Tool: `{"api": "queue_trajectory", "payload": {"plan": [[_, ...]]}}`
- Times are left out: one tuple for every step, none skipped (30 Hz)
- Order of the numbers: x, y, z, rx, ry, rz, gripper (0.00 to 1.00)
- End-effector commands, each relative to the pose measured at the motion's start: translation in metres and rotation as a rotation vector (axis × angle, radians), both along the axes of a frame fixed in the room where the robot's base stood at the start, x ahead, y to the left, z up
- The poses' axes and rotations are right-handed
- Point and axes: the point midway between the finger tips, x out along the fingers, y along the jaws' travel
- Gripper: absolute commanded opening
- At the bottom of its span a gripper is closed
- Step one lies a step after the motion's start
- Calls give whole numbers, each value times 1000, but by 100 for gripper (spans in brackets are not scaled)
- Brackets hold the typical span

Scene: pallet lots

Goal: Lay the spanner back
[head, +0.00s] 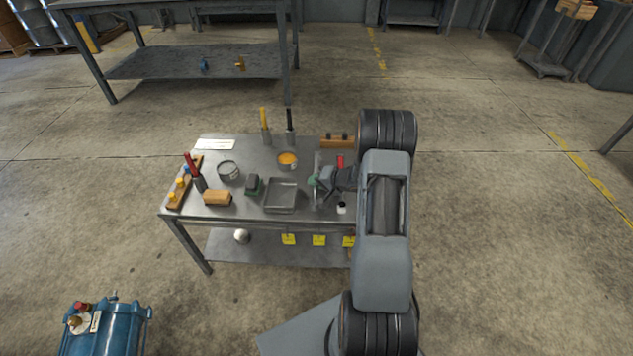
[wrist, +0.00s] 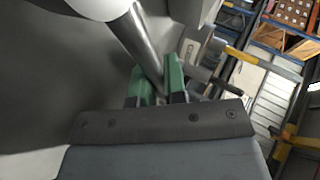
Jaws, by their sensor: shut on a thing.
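My gripper (head: 316,181) is over the right part of the grey metal workbench (head: 235,210), right of the square grey tray (head: 281,208). In the wrist view, the green fingertips of my gripper (wrist: 160,83) are shut on a long, shiny grey bar, which I take to be the spanner (wrist: 138,40). The spanner slants up to the left there; its ends are not clear. In the head view the spanner (head: 318,161) shows as a thin grey strip at the fingertips. I cannot tell whether it touches the bench.
A round tin (head: 228,172), an orange-filled bowl (head: 288,160), a tan block (head: 217,197) and a dark green-based item (head: 254,185) stand on the bench. Upright-handled tools (head: 265,128) line the back. A small white-and-black item (head: 341,207) is close to my arm.

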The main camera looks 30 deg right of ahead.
Motion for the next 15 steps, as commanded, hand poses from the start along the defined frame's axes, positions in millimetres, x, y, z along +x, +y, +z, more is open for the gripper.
{"api": "queue_trajectory", "payload": {"plan": [[-4, 1, -12, -1, 18, -2, 0], [-4, 1, -13, -1, 19, -2, 0], [-4, 1, -14, -1, 19, -2, 0], [-4, 1, -15, -1, 19, -2, 0], [-4, 1, -16, -1, 19, -2, 0], [-4, 1, -17, -2, 20, -2, 0], [-4, 1, -17, -2, 20, -2, 0], [-4, 1, -18, -2, 20, -2, 0], [-5, 1, -18, -2, 20, -2, 0], [-5, 1, -19, -2, 20, -2, 0], [-5, 1, -19, -2, 20, -1, 0], [-5, 1, -19, -2, 20, -1, 0], [-5, 1, -19, -2, 20, -1, 0], [-5, 1, -20, -2, 21, -1, 0], [-5, 1, -20, -2, 22, 0, 0]]}}
